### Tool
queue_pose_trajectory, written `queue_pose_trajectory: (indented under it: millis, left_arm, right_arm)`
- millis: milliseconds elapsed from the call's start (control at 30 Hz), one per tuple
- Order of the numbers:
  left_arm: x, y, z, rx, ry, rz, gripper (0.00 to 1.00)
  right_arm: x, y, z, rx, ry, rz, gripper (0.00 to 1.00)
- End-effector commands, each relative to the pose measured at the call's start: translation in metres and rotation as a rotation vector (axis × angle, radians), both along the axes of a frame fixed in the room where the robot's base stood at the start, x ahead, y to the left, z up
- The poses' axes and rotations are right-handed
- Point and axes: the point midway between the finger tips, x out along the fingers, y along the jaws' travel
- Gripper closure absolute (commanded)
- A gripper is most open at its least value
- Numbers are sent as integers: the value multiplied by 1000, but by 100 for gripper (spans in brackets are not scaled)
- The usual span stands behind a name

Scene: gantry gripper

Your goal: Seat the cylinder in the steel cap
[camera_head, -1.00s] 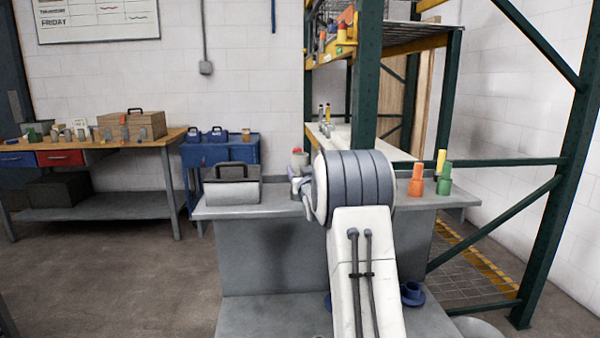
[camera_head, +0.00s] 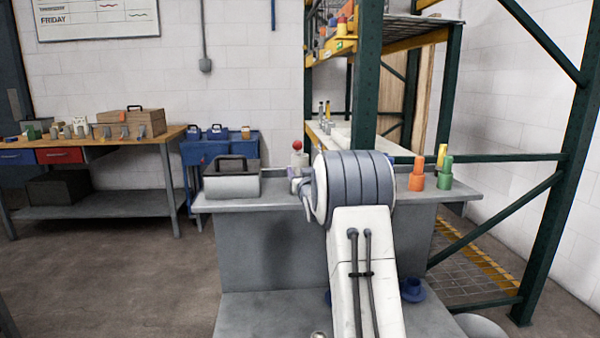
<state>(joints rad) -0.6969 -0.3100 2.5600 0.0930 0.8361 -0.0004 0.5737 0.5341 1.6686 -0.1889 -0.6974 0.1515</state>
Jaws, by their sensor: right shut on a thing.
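My right arm stands in the middle of the view, and its big grey joint covers much of the bench. My right gripper (camera_head: 303,186) shows only as a small part at the left of that joint, at the bench top. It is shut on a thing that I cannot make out. A small pale grey cylinder-shaped piece (camera_head: 299,160) with a red ball on top (camera_head: 297,146) stands upright just beyond the gripper; I cannot tell whether they touch. I cannot pick out the steel cap. My left gripper is not in view.
The grey bench (camera_head: 240,204) carries a toolbox (camera_head: 232,179) on the left and stepped orange (camera_head: 416,176) and green (camera_head: 445,174) pieces on the right. A green rack post (camera_head: 367,80) rises behind. A blue flanged piece (camera_head: 412,291) lies low at the right.

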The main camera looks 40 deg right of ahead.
Motion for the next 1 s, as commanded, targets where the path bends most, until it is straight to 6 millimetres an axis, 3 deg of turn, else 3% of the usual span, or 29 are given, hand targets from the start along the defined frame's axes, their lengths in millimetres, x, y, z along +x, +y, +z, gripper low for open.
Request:
queue_pose_trajectory:
  millis: [167, 200, 267, 300, 667, 1000]
  left_arm:
    - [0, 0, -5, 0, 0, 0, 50]
    - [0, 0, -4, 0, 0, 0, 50]
    - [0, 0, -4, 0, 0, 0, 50]
    - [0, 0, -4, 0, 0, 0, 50]
    - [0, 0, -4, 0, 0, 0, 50]
    - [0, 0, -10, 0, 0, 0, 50]
  right_arm:
    - [0, 0, -3, -2, -4, 0, 100]
    - [0, 0, -2, -2, -4, 0, 30]
    - [0, 0, -2, -2, -4, 0, 7]
    - [0, 0, -2, -2, -4, 0, 3]
    - [-3, 1, -6, 1, 3, 0, 3]
    - [-51, 25, -7, 0, -1, -1, 3]
